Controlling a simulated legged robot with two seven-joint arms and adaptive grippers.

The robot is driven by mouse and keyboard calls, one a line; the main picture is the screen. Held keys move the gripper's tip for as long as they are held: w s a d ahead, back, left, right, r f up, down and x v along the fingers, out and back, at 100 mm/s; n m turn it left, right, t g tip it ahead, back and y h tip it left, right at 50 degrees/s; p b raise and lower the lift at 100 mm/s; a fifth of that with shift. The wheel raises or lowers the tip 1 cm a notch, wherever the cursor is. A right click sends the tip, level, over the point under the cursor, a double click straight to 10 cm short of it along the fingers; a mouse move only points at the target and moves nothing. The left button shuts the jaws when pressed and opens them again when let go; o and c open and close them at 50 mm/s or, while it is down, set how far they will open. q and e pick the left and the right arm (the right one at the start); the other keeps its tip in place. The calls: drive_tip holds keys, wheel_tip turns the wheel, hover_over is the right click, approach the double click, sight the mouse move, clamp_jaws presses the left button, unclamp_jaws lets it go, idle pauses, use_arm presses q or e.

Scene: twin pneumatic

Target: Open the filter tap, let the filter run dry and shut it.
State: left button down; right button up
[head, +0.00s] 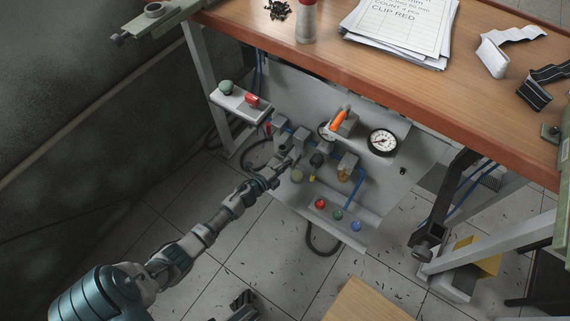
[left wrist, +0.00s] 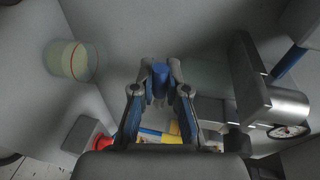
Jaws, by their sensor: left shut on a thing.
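My left gripper (head: 280,170) reaches in from the lower left to the grey pneumatic panel (head: 380,190) under the bench. In the left wrist view the gripper (left wrist: 160,85) is shut on a small blue part (left wrist: 160,78), which looks like a tap handle. A pale greenish bowl (head: 297,176), apparently the filter, hangs close to the right of the gripper in the head view. A clear bowl with a red line (left wrist: 70,60) shows at the left of the wrist view. I cannot see whether liquid runs.
Beside the filter are an amber bowl (head: 343,175), an orange handle (head: 338,121) and a gauge (head: 383,142). Red (head: 320,203), green (head: 338,214) and blue (head: 355,225) buttons sit lower down. The wooden bench top (head: 420,105) overhangs the panel.

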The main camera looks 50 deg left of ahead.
use_arm(q)
drive_tip(key=shift+s+a+f, duration=0.25)
drive_tip(key=shift+f, duration=0.1)
drive_tip(key=c, duration=1.2)
unclamp_jaws()
drive_tip(key=shift+w+r, duration=0.1)
drive_tip(key=v, duration=1.2)
